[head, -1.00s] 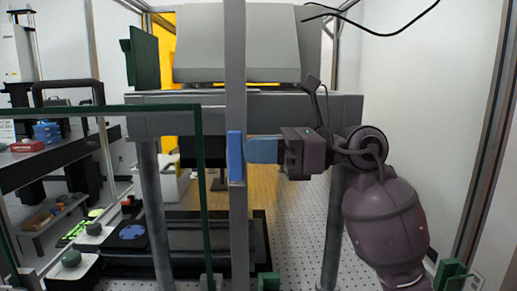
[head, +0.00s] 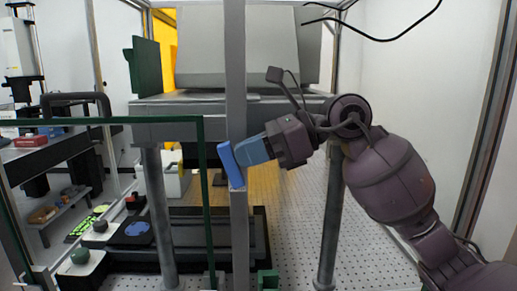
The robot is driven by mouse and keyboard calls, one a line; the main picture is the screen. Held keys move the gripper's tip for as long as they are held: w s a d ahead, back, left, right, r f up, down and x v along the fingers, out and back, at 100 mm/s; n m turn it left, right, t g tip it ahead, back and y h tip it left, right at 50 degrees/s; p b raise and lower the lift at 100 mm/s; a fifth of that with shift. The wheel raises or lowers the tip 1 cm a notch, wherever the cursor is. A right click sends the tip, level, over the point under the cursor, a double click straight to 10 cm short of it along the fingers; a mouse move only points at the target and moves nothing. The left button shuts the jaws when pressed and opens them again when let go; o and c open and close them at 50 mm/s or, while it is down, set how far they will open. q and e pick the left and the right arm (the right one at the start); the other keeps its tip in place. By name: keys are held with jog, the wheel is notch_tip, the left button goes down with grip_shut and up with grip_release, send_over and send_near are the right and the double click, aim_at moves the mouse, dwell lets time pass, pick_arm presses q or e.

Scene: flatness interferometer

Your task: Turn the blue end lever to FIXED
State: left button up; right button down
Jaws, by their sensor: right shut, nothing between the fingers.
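The blue end lever (head: 231,166) is a short bright-blue bar on the front of the grey vertical post in the middle of the head view. It is tilted, its top leaning left of the post and its lower end on the post. No FIXED marking can be read. My right gripper (head: 242,154) comes in from the right, with muted blue fingers shut and nothing between them. Its fingertips are against or very close to the lever's right side; I cannot tell if they touch. My left gripper is not in view.
A dark-green-edged clear panel (head: 203,190) stands just left of the post. Behind are a grey beam (head: 170,130) and a large grey housing (head: 235,45). A black stage (head: 190,225) lies low behind the post. The perforated floor to the right is mostly clear.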

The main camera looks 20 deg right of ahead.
jog(key=h+p, duration=0.2)
jog(key=shift+w+a+r+g+h, duration=0.1)
jog(key=shift+a+r+g+h, duration=0.2)
jog(key=shift+a+g+h, duration=0.1)
jog(key=shift+a+f+h, duration=0.1)
jog(key=shift+h, duration=0.2)
pick_arm(q)
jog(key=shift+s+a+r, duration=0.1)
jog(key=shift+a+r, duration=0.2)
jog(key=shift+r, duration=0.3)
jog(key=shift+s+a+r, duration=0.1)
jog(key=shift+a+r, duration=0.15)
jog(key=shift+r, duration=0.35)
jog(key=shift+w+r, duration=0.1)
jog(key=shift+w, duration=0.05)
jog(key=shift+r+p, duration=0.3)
jog(key=shift+p, duration=0.15)
pick_arm(e)
jog(key=shift+r, duration=0.75)
